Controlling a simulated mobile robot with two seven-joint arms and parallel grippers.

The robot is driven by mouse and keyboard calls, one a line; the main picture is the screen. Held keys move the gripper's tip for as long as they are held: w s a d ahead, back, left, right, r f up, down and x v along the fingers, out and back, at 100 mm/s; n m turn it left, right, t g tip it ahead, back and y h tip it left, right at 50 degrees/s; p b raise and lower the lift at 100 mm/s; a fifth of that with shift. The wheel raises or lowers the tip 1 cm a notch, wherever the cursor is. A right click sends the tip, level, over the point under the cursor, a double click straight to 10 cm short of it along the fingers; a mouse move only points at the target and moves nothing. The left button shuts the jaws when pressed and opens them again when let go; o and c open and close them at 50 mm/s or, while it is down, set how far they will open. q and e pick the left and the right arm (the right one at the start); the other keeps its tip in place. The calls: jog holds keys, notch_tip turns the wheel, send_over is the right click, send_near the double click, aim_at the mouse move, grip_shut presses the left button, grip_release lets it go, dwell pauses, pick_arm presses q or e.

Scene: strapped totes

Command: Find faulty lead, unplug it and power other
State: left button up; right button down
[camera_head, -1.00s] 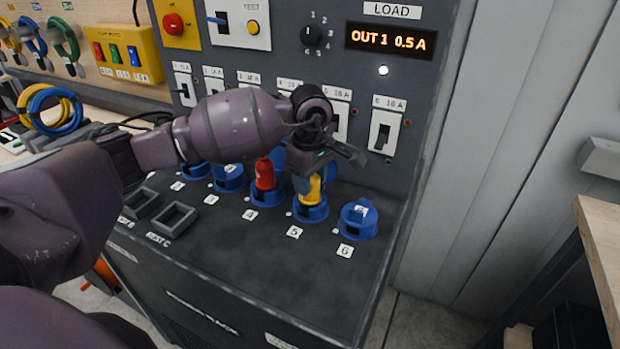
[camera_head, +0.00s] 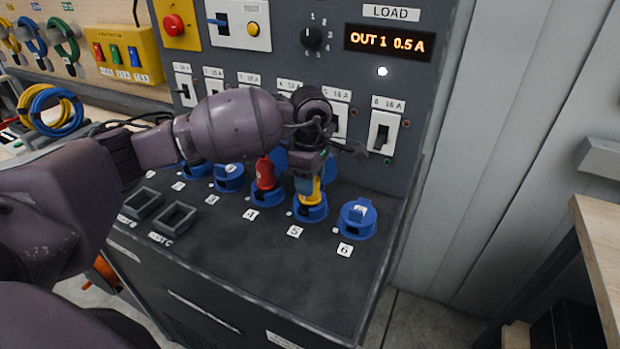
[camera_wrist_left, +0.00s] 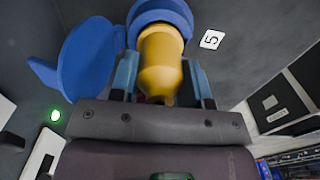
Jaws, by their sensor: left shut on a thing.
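A yellow plug (camera_head: 313,192) stands upright at the blue socket 5 (camera_head: 311,212) on the panel's sloping top. My left gripper (camera_head: 308,184) is shut on the yellow plug from above. In the left wrist view its two blue fingers (camera_wrist_left: 160,82) flank the yellow plug (camera_wrist_left: 161,62), whose front end is within the blue socket ring (camera_wrist_left: 160,12). The socket's blue lid (camera_wrist_left: 90,58) stands open beside it. A red plug (camera_head: 265,174) is in socket 4 (camera_head: 268,197). The load display (camera_head: 388,42) reads OUT 1 0.5 A. My right gripper is out of view.
Socket 6 (camera_head: 357,218) has its lid closed. Breaker switches, including number 6 (camera_head: 383,134), line the upright panel behind. A rotary knob (camera_head: 314,34) and red button (camera_head: 174,24) are above. Two empty rest holders (camera_head: 175,217) are at left. A wooden bench (camera_head: 602,235) stands right.

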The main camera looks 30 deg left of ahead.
pick_arm(q)
jog(key=shift+r, duration=0.1)
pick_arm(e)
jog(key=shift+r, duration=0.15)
pick_arm(q)
jog(key=shift+n+p, duration=0.4)
jog(key=shift+n, duration=1)
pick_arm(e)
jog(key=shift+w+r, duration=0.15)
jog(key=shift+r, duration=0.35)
